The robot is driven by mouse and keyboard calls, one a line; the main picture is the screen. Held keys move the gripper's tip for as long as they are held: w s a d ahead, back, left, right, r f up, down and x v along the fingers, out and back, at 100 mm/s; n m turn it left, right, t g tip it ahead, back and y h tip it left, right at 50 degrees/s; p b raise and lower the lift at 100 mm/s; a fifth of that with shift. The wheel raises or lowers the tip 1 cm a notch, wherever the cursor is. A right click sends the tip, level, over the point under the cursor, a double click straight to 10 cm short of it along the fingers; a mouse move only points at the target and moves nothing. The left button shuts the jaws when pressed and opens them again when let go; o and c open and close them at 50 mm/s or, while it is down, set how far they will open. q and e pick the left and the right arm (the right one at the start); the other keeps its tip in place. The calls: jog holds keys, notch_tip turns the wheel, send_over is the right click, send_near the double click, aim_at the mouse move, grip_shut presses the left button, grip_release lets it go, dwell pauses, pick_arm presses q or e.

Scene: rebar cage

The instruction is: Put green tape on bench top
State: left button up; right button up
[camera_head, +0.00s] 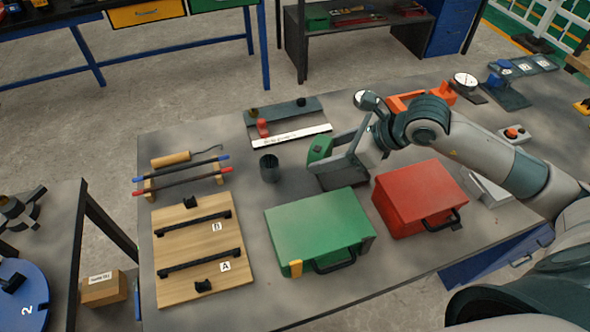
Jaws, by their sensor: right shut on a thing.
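The green tape (319,148) is a small green piece over the middle of the grey bench top (205,130). My right arm reaches in from the right, and its gripper (335,155) is shut on the green tape. The fingers hide part of the tape. A dark holder or tray (342,178) lies just below the gripper; I cannot tell whether the tape touches it. My left gripper is not in view.
A green case (318,228) and a red case (415,197) stand in front of the gripper. A dark cup (269,168) is to its left, near a white-edged rack (290,136). A wooden board (198,280) lies at left. Bare bench shows between the cup and the board.

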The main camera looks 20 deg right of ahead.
jog(key=w+a+f+p, duration=0.1)
jog(key=a, duration=0.1)
jog(key=a+f+p, duration=0.1)
jog(key=a+f, duration=0.1)
jog(key=a, duration=0.1)
jog(key=w+a+f+p, duration=0.1)
jog(key=a, duration=0.1)
jog(key=shift+w+a+f, duration=0.3)
jog(key=shift+w, duration=0.05)
jog(key=shift+f, duration=0.1)
jog(key=shift+f+p, duration=1.1)
jog(key=shift+f, duration=0.85)
jog(key=shift+f, duration=0.1)
